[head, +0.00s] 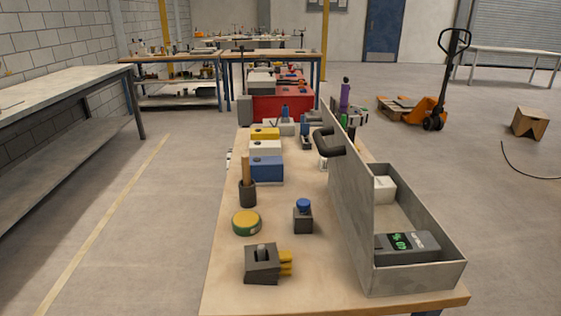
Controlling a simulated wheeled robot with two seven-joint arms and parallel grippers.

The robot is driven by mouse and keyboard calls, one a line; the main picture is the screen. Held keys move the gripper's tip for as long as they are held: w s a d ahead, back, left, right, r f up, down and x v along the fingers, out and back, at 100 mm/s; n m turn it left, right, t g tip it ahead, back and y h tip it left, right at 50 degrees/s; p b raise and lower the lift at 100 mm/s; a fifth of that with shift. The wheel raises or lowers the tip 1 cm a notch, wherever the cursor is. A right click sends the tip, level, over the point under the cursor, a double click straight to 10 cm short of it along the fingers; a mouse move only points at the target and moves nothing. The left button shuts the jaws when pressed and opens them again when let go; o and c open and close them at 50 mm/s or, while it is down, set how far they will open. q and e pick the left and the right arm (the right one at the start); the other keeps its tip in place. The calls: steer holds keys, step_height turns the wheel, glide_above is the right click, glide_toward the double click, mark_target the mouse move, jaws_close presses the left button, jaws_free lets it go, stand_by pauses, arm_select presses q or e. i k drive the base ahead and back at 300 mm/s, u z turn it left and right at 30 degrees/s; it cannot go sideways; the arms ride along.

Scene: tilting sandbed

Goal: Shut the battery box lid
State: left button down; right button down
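The battery box appears to be the open grey metal box (445,272) at the right front of the workbench. Its lid looks to be the tall grey panel (350,205) standing upright along the box's left side, with a black handle (325,143) on its left face near the far end. The box is open. Inside lie a dark grey unit with a green display (407,246) and a white block (384,189). The panel hides part of the inside. Neither of my grippers is in view.
On the wooden bench (330,285), left of the panel, are a dark block with yellow parts (262,264), a yellow-green tape measure (246,222), a blue-capped block (303,217) and a cup with a wooden handle (248,192). Coloured boxes (266,170) stand farther back.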

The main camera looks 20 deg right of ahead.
mark_target(354, 180)
steer(key=k, duration=0.25)
steer(key=z, duration=1.1)
